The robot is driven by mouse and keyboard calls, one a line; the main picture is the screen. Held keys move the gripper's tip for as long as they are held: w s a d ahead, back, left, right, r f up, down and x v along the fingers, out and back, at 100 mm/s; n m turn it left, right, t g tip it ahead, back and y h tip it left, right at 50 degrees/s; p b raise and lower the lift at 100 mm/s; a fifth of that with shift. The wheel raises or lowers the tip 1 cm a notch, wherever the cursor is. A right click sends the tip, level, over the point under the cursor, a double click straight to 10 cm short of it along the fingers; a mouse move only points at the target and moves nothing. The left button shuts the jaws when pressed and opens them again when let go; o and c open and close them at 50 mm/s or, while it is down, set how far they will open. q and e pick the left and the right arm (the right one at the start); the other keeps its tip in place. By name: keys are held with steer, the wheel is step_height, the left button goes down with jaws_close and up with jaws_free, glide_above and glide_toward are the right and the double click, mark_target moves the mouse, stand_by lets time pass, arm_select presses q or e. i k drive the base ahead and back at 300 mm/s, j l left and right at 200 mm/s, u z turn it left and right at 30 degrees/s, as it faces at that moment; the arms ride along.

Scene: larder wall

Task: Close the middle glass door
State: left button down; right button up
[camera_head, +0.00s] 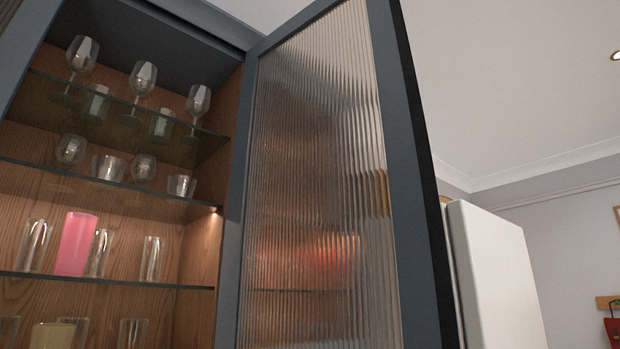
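A glass door (315,190) with a dark blue-grey frame and ribbed glass stands open. It is hinged on the right side of the wooden cabinet (207,255) and swings out toward me. I cannot tell from this view alone whether it is the middle door. The door's lower end is cut off by the picture's bottom edge, and no handle shows clearly. Neither of my grippers is in view.
Inside the cabinet, glass shelves (110,281) hold several wine glasses (142,80), tumblers and a pink cylinder (76,244). A white panel (495,280) stands right of the door. A red item (612,330) hangs at the far right wall.

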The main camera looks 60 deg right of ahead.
mark_target(335, 235)
steer(key=k+l, duration=0.1)
steer(key=l, duration=0.3)
steer(key=k+l+u, duration=0.1)
steer(key=l, duration=0.35)
steer(key=k+l, duration=0.1)
steer(key=l, duration=0.3)
steer(key=k+l+u, duration=0.1)
steer(key=l, duration=0.3)
steer(key=k+l+u, duration=0.1)
steer(key=l, duration=0.3)
steer(key=k+l, duration=0.15)
steer(key=l, duration=0.25)
steer(key=k+l+u, duration=0.1)
steer(key=l, duration=0.3)
steer(key=k+l, duration=0.15)
steer(key=l, duration=0.2)
